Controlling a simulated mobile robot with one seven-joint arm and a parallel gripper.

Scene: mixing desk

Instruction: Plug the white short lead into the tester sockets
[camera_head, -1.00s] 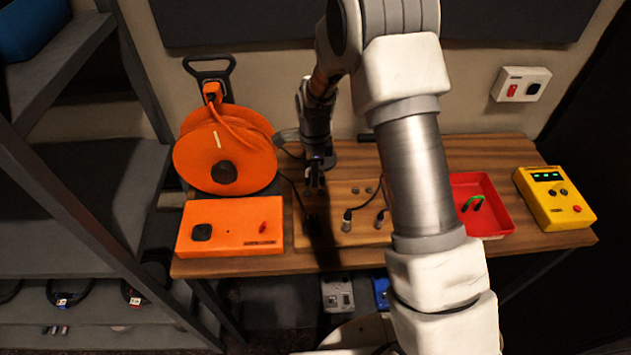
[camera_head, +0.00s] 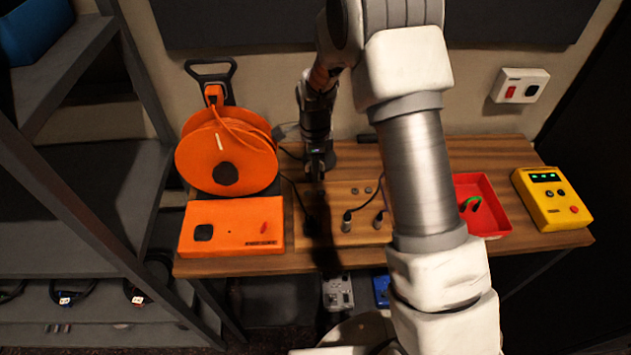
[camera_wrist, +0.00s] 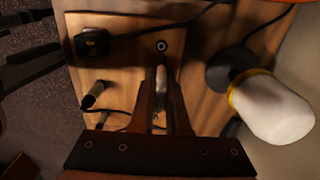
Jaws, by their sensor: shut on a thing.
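My gripper (camera_head: 317,172) is over the back left of the wooden panel (camera_head: 325,238). In the wrist view its two dark fingers (camera_wrist: 160,84) are closed on a slim pale piece (camera_wrist: 160,78). This may be part of the white short lead, but most of it is hidden, so I cannot tell. A round socket (camera_wrist: 161,46) shows on the panel just beyond the fingertips. The yellow tester (camera_head: 552,199) is at the right end of the desk, with green lights, far from my gripper. Its sockets are too small to make out.
Two metal cable plugs (camera_head: 347,215) stand on the panel, beside a black plug (camera_wrist: 90,43). A red tray (camera_head: 497,222) holds a green lead (camera_head: 470,202). An orange box (camera_head: 231,228) and cable reel (camera_head: 215,155) are left. A white, yellow-ringed object (camera_wrist: 275,108) stands close to my gripper.

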